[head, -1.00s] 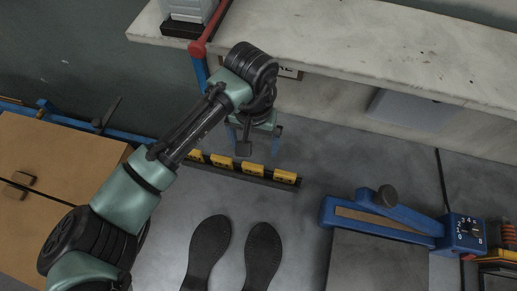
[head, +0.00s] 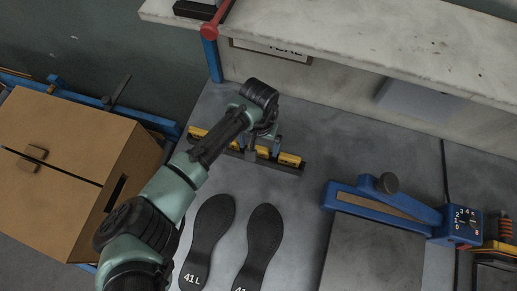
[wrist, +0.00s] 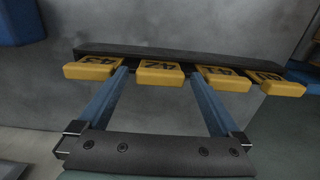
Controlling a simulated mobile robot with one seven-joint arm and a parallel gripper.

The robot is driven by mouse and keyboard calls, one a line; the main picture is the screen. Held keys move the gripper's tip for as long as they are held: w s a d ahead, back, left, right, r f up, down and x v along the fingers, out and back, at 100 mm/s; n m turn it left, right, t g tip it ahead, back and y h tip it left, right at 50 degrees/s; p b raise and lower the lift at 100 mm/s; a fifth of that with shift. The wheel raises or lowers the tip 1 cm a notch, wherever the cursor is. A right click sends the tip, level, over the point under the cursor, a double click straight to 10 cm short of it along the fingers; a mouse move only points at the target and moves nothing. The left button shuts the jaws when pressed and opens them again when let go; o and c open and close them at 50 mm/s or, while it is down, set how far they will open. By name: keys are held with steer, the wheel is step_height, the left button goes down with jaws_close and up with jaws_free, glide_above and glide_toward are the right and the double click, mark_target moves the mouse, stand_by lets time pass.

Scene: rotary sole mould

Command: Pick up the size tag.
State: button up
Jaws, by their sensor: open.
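Several yellow size tags stand in a row in a dark rack (wrist: 180,52). In the wrist view, tag 43 (wrist: 90,69) is at the left, then tag 42 (wrist: 160,72), tag 41 (wrist: 224,78) and tag 40 (wrist: 276,84). Their digits appear upside down. My gripper (wrist: 163,80) is open and empty, its blue fingers pointing at the rack. Tag 42 lies between the fingertips; the right fingertip is near the gap between 42 and 41. I cannot tell whether the fingers touch any tag. In the head view, my gripper (head: 263,152) covers the row's middle.
Two black soles (head: 208,232) lie on the grey table in front of the rack; one is marked 41 L. A blue clamp device with a dial (head: 462,226) stands at right. A cardboard box (head: 70,160) is at left. A pale shelf (head: 370,45) runs behind.

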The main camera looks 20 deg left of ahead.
steer(key=shift+f, duration=0.4)
steer(key=shift+c, duration=0.3)
steer(key=c, duration=1.2)
steer(key=shift+r, duration=0.15)
steer(key=r, duration=0.8)
steer(key=shift+s+d+r+b, duration=0.15)
steer(key=shift+d+r+b, duration=0.1)
steer(key=shift+r+b, duration=0.15)
steer(key=s+d+f, duration=0.3)
steer(key=s+d, duration=0.3)
steer(key=d, duration=0.2)
steer(key=w+a+r, duration=0.1)
steer(key=w+a, duration=0.1)
steer(key=w+a+r, duration=0.1)
steer(key=w+a, duration=0.1)
steer(key=a, duration=0.1)
steer(key=w+a+r, duration=0.2)
steer(key=a, duration=0.1)
steer(key=shift+w+a, duration=0.15)
steer(key=shift+a, duration=0.1)
